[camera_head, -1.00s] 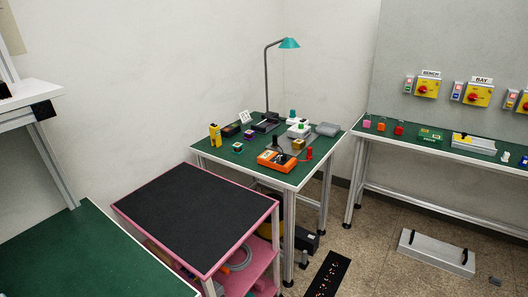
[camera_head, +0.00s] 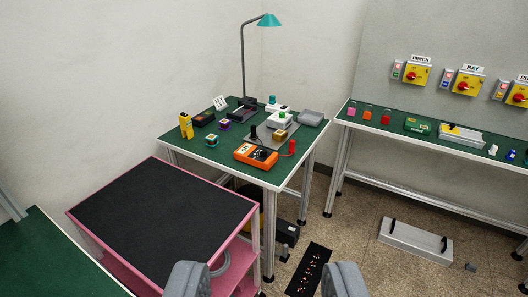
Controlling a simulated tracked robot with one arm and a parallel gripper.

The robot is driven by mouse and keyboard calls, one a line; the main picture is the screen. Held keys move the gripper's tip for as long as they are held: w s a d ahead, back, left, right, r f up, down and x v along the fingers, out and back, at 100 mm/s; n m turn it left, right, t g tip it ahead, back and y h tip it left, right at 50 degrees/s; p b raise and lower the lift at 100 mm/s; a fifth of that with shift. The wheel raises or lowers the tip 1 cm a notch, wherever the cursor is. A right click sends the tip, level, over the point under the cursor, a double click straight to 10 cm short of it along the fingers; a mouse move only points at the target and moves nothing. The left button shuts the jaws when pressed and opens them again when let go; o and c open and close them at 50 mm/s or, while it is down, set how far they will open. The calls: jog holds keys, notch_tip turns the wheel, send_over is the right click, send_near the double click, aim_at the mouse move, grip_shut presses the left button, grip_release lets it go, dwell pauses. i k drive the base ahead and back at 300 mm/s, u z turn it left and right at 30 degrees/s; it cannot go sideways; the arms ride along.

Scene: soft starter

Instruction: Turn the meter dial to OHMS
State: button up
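On the small green-topped table (camera_head: 222,157) ahead stand several instruments. An orange box-shaped instrument (camera_head: 256,155) with a dark face lies near the front edge. A yellow upright handheld device (camera_head: 186,125) stands at the left edge. A dark device (camera_head: 203,118) lies behind it. I cannot tell for sure which is the meter, and no dial position or OHMS mark is readable. My gripper (camera_head: 265,282) shows as two grey fingers at the bottom edge, wide apart with nothing between them. It is well short of the table.
A pink cart (camera_head: 160,215) with a black top stands in front of the table. A teal lamp (camera_head: 268,20) rises behind it. At right is a long bench (camera_head: 440,141) with switches above. A grey case (camera_head: 415,240) and a black mat (camera_head: 309,270) lie on the floor.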

aim_at(263, 152)
jog(key=z, duration=0.45)
jog(key=i, duration=2.35)
jog(key=u, duration=0.1)
